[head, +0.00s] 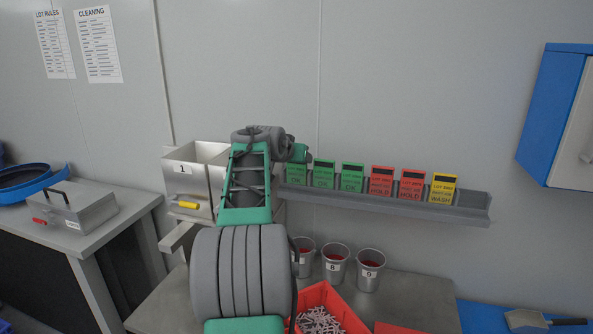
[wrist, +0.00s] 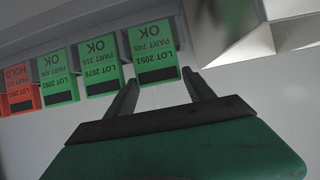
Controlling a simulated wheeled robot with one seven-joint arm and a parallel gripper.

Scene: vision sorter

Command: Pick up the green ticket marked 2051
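The green ticket marked LOT 2051 (wrist: 153,62) appears upside down in the wrist view, with PART 745 and OK on it. Its black-striped top edge faces my gripper (wrist: 158,78). The two dark fingers are apart, one on each side of that edge, with nothing visibly clamped; I cannot tell whether they touch the ticket. In the head view my gripper (head: 299,154) is above the left end of the ticket rack (head: 440,212). The leftmost green ticket (head: 298,174) there is partly hidden by my gripper, and its number is unreadable.
Beside it stand green tickets 2076 (wrist: 101,73) and 2093 (wrist: 58,77), then a red HOLD ticket (wrist: 19,91). A yellow WASH ticket (head: 443,187) is at the right. A metal bin (head: 186,180) is close on the left. Cups (head: 336,268) stand below the rack.

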